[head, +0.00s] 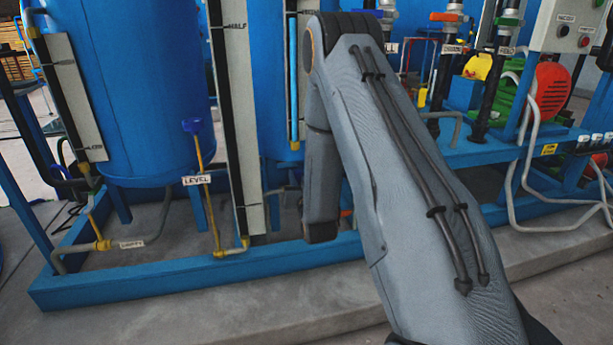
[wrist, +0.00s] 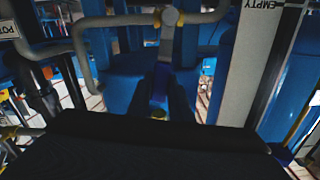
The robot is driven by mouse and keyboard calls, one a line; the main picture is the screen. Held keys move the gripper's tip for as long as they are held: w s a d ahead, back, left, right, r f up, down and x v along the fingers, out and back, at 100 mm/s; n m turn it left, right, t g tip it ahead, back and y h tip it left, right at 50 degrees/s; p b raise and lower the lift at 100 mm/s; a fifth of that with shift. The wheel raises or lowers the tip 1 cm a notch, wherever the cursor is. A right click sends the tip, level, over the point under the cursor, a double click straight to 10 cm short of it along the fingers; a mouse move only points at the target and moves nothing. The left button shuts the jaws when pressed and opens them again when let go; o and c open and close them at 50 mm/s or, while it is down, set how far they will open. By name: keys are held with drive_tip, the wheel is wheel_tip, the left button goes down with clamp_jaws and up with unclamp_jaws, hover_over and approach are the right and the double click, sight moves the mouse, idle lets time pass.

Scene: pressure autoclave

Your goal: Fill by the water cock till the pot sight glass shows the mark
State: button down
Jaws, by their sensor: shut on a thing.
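My gripper (wrist: 158,103) is at the centre of the wrist view, shut on a small blue handle (wrist: 160,82) in front of grey pipework. In the head view my own arm hides the gripper and that handle. No label on the handle is readable. A narrow sight glass (head: 293,80) with a blue column stands just left of my arm, its top partly cut off by the picture. A nearer gauge board (head: 240,120) reads HALF, and its glass looks dark. I cannot tell for sure which glass is the pot's. A POT label (wrist: 7,29) shows upside down in the wrist view.
A gauge board marked EMPTY (wrist: 258,60) stands close right of my gripper. A blue base frame (head: 200,275) runs along the floor. A red-and-green pump (head: 552,92) is at right.

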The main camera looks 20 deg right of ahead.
drive_tip(key=c, duration=1.6)
unclamp_jaws()
drive_tip(key=shift+s+a+p, duration=0.2)
drive_tip(key=shift+s+p, duration=0.05)
drive_tip(key=shift+s, duration=1.05)
drive_tip(key=shift+s+a+p, duration=0.2)
drive_tip(key=shift+s, duration=1.1)
drive_tip(key=shift+s+a+p, duration=0.2)
drive_tip(key=shift+s+p, duration=0.05)
drive_tip(key=shift+s, duration=1.05)
